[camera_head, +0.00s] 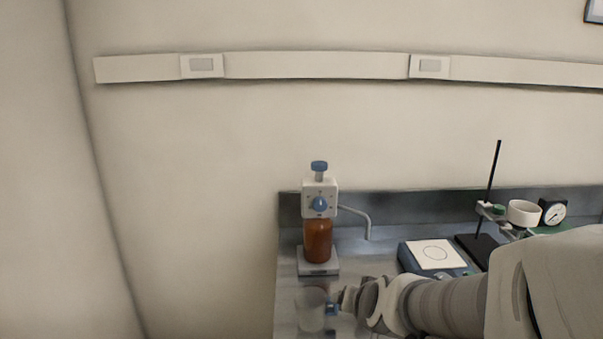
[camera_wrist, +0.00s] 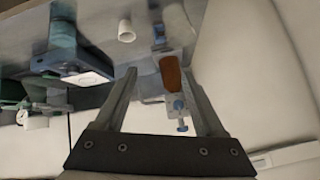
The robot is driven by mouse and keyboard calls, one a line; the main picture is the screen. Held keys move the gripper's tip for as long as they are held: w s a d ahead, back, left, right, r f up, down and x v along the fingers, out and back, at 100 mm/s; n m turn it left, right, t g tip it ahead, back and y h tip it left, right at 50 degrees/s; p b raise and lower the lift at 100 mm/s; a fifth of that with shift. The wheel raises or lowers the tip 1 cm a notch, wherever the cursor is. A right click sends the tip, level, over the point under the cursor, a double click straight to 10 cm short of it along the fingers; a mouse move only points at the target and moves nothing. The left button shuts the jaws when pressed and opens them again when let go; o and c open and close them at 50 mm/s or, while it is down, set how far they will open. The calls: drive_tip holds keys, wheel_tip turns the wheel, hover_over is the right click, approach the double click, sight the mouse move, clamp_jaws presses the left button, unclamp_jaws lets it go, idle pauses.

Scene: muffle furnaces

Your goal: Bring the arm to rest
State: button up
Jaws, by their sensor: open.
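My gripper (camera_head: 338,301) is low in the head view, reaching in from the right over the bench, its fingers small and partly hidden. In the wrist view my gripper (camera_wrist: 158,75) has its two fingers well apart, with nothing held between them. A clear beaker (camera_head: 311,312) shows just left of the gripper in the head view; I cannot tell whether they touch. Beyond the fingers is an amber bottle (camera_head: 318,241) with a white dispenser head (camera_head: 320,199); the bottle also shows in the wrist view (camera_wrist: 171,74).
A blue hotplate (camera_head: 433,256) with a white top, a stand (camera_head: 493,180) holding a white dish (camera_head: 523,212), and a dial gauge (camera_head: 554,212) stand to the right. A small white cylinder (camera_wrist: 126,31) shows in the wrist view. The bench's left edge is near the bottle.

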drive_tip(key=s+d+r+n+g, duration=0.1)
drive_tip(key=s+d+r, duration=0.1)
drive_tip(key=s, duration=0.6)
drive_tip(key=s+d+r+n+g, duration=0.2)
drive_tip(key=s+r, duration=0.3)
drive_tip(key=s, duration=0.4)
drive_tip(key=shift+s+d+g+h, duration=0.2)
drive_tip(key=shift+s+g+h, duration=0.1)
drive_tip(key=shift+h, duration=0.1)
